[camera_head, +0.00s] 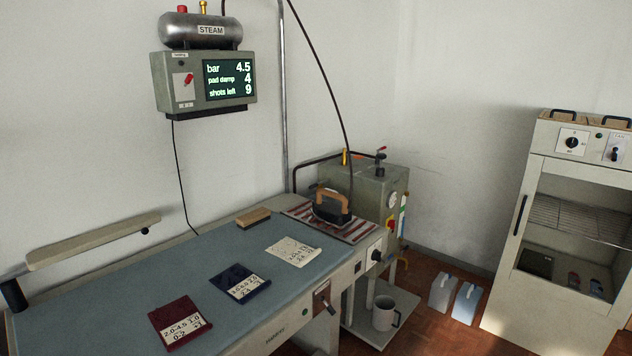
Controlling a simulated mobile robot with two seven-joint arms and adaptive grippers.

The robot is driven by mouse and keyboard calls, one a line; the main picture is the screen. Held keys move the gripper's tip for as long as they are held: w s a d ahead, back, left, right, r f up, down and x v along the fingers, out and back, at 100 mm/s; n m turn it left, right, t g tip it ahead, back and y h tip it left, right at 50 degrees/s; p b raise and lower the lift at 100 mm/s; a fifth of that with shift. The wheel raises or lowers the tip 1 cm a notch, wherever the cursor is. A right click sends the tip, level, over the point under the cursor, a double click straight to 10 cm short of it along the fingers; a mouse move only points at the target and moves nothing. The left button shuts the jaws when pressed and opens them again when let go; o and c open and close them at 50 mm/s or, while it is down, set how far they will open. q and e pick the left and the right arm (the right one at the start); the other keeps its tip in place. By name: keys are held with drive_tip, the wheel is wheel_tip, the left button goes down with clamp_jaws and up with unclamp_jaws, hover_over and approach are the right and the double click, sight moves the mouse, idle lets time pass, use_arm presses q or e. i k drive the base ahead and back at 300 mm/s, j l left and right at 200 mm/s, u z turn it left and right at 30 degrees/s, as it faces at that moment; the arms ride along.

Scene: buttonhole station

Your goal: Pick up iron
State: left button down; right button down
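The iron (330,209) has a dark body and a brown handle. It sits at the right end of the ironing table, on a red-and-white striped rest (356,231). A dark hose (333,92) runs above it from the top of the picture down toward the iron area; where it ends is hard to tell. Neither of my grippers shows in the head view.
The blue-grey table (130,277) carries a maroon card (175,315), a navy card (236,279), a cream card (291,248) and a wooden block (254,217). A steam boiler (370,185) stands behind the iron. A cabinet (560,230) stands right, jugs (467,303) on the floor.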

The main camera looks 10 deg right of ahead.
sight(334, 215)
drive_tip(key=u, duration=0.45)
drive_tip(key=i+l+u, duration=0.15)
drive_tip(key=l+u, duration=1)
drive_tip(key=l, duration=1.4)
drive_tip(key=k+l+u, duration=0.1)
drive_tip(key=l, duration=0.45)
